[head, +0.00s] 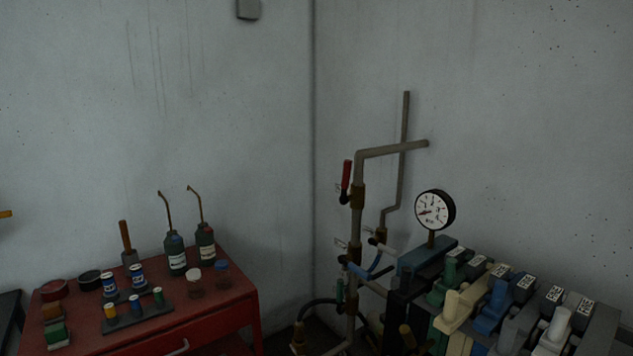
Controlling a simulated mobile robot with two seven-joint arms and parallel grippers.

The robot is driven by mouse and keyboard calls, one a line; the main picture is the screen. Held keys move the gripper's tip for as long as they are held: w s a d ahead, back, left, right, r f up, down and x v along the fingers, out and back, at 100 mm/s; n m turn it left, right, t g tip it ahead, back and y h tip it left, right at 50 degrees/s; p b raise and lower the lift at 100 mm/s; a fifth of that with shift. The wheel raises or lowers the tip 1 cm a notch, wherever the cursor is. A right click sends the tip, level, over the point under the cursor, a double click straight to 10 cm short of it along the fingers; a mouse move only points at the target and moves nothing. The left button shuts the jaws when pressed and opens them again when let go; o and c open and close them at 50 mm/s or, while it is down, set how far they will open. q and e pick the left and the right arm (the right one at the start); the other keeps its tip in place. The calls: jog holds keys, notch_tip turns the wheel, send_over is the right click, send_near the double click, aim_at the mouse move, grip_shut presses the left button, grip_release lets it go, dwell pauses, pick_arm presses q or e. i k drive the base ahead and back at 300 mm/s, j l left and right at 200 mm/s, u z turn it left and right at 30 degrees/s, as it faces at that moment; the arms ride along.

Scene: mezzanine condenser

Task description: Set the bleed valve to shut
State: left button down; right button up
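Several valves sit on the pipework in the corner. One has a red lever (346,175), standing nearly upright beside the vertical pipe (357,215). Small tags beside the valves are too small to read, so I cannot tell which one is the bleed valve. Neither of my grippers is in view.
A round pressure gauge (435,209) stands right of the pipes. Below it is a dark rack (400,290) with several coloured, labelled blocks. At left, a red cabinet (240,290) carries oil cans (176,256), jars and small tins. Grey walls meet behind the pipes.

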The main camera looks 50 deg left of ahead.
aim_at(343, 199)
jog(key=u, duration=1.6)
jog(key=i+j, duration=0.25)
jog(key=j, duration=0.2)
